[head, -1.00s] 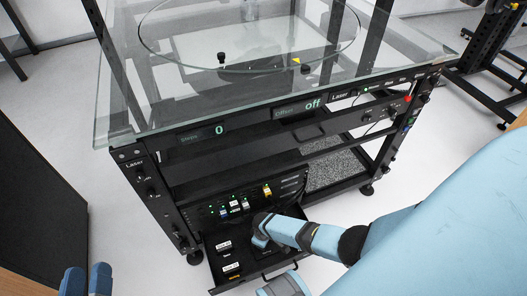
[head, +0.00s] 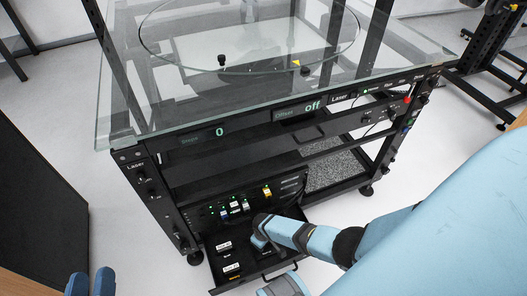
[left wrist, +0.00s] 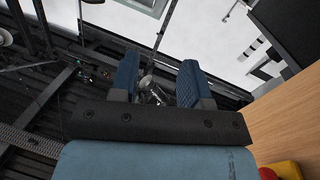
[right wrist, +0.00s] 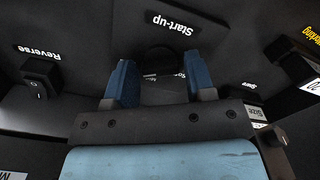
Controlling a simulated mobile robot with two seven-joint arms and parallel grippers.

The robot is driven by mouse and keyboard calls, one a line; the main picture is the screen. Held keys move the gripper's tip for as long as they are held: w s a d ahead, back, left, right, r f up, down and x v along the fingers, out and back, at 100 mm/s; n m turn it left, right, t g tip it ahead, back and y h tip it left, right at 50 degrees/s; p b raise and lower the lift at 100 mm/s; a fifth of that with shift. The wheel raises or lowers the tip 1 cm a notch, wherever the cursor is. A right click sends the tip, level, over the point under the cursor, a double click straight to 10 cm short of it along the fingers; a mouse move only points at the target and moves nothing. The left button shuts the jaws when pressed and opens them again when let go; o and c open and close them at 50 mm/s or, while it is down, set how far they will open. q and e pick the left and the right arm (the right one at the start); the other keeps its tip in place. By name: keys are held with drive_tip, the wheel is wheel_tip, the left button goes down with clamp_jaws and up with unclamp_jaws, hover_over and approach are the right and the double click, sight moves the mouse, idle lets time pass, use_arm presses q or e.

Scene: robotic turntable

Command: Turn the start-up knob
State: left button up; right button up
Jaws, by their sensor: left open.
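The start-up knob (right wrist: 157,60) is a dark round knob beside the white "Start-up" label (right wrist: 173,24) in the right wrist view. My right gripper (right wrist: 161,82) has its blue fingers spread, with the knob between and just beyond the tips; I cannot tell whether they touch it. In the head view my right gripper (head: 262,234) reaches down into the pulled-out drawer panel (head: 231,281) and hides the knob. My left gripper (head: 91,283) is open and empty at the bottom left; its spread fingers also show in the left wrist view (left wrist: 158,80).
A "Reverse" switch (right wrist: 40,78) sits to the left of the knob in the right wrist view. The glass-topped turntable bench (head: 150,122) stands above the drawer, its displays reading 0 and off. A wooden surface (left wrist: 288,120) shows near my left gripper.

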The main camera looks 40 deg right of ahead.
drive_tip(key=shift+o, duration=0.9)
drive_tip(key=shift+r, duration=0.1)
drive_tip(key=shift+r, duration=0.2)
wheel_tip(320, 180, up, 6)
drive_tip(key=p, duration=0.4)
drive_tip(key=shift+f, duration=0.15)
use_arm(q)
drive_tip(key=s+a+f+g+y+p, duration=0.2)
drive_tip(key=a+f+g+y+p, duration=0.1)
drive_tip(key=f, duration=0.4)
drive_tip(key=shift+s+a+f+g+y+p, duration=0.35)
drive_tip(key=shift+a+g+p, duration=0.2)
drive_tip(key=shift+a+g, duration=0.2)
use_arm(e)
wheel_tip(320, 180, up, 8)
drive_tip(key=shift+f, duration=0.2)
